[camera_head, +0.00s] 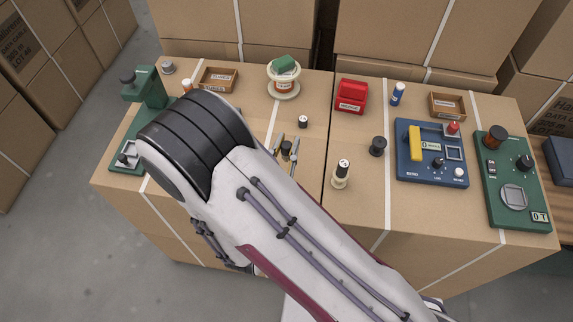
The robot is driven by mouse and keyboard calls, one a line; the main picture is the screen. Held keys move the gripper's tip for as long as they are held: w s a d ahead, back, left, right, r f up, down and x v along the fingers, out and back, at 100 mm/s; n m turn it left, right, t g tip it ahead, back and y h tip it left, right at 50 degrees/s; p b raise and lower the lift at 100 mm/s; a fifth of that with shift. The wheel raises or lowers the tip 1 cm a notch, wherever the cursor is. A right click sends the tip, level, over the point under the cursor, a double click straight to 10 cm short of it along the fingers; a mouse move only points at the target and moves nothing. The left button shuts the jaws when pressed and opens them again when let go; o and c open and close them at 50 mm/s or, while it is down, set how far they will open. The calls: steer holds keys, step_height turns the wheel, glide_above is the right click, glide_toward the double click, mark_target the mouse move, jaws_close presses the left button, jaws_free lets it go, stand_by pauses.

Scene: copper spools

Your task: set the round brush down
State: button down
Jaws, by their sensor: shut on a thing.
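My gripper (287,153) is over the left box top, with its two slim fingers either side of a small dark thing. That thing, which I take for the round brush (286,147), is small in view and partly hidden by the fingers. My arm's pale link covers much of the area in front of and left of the gripper. I cannot tell whether the brush touches the cardboard top below it.
A small black-and-white spool (303,122) stands just behind my gripper. A cream spool (341,175) and a black spool (377,146) stand to the right. A large spool (284,92) with a green block is behind. Bare cardboard (310,155) lies right of the gripper.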

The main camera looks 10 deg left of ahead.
mark_target(285, 161)
steer(key=shift+f, duration=2.05)
steer(key=shift+f, duration=1.9)
steer(key=shift+f, duration=0.2)
steer(key=c, duration=1.9)
jaws_free()
steer(key=shift+s, duration=0.1)
